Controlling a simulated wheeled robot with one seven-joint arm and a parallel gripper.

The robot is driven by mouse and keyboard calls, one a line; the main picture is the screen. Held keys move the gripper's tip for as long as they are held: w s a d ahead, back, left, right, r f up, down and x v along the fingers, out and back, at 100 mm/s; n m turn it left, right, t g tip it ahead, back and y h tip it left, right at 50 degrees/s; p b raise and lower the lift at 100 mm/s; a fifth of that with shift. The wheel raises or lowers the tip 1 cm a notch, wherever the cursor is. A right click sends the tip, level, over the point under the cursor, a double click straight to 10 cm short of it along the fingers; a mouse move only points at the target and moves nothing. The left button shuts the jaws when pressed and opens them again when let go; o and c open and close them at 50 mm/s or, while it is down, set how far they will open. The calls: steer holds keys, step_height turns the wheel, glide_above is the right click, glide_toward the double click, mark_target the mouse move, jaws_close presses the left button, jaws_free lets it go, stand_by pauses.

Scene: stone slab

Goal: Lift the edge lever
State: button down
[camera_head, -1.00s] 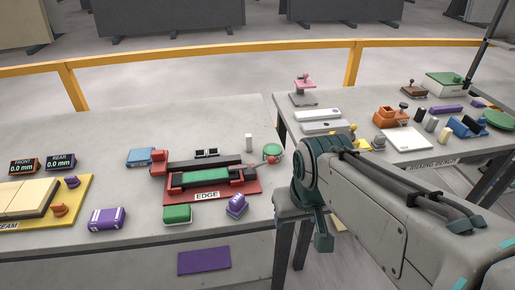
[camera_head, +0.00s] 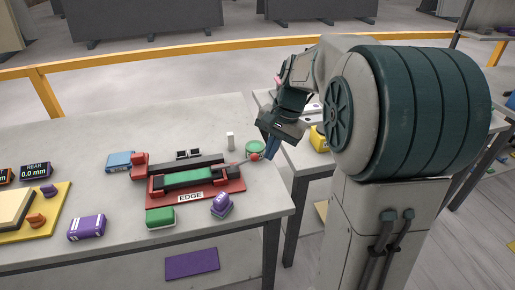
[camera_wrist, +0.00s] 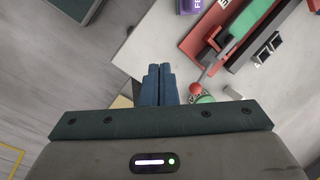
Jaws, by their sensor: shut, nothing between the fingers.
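The red EDGE fixture (camera_head: 230,200) sits on the left table with a green block (camera_head: 190,179) lying in it. Its lever (camera_head: 240,162) is a grey rod ending in a red ball knob (camera_head: 255,156) at the fixture's right end. My gripper (camera_head: 269,150) is beside the knob, on its right, pointing down. In the wrist view, my gripper (camera_wrist: 158,78) has its blue fingers together and empty. The lever rod (camera_wrist: 207,72) and red knob (camera_wrist: 196,89) show just right of the fingers. I cannot tell whether the fingers touch the knob.
A green disc (camera_head: 256,146) lies just behind the knob. A white cylinder (camera_head: 230,140) stands behind the fixture. A purple block (camera_head: 222,204) and a green-topped block (camera_head: 160,217) sit in front. The table's right edge (camera_head: 292,200) is close to my gripper.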

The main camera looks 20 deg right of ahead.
mark_target(246, 160)
steer(key=w+d+f+m+y, duration=0.2)
steer(key=w+d+f+m, duration=0.2)
steer(key=w, duration=0.3)
steer(key=w+d+f+m+y+b, duration=0.1)
steer(key=w+d+f+m+y, duration=0.1)
steer(key=w+d+f+m, duration=0.2)
steer(key=w+d+f, duration=0.3)
steer(key=w, duration=0.1)
steer(key=shift+a, duration=0.1)
steer(key=x, duration=1)
steer(key=shift+a+p, duration=0.25)
steer(key=shift+p, duration=0.1)
steer(key=r, duration=0.1)
steer(key=a+r, duration=0.1)
steer(key=shift+s+a+r+p, duration=0.1)
steer(key=shift+s+r+p, duration=0.05)
steer(key=shift+r+p, duration=0.25)
steer(key=shift+a+r, duration=0.35)
steer(key=shift+s, duration=0.1)
steer(key=shift+r, duration=0.1)
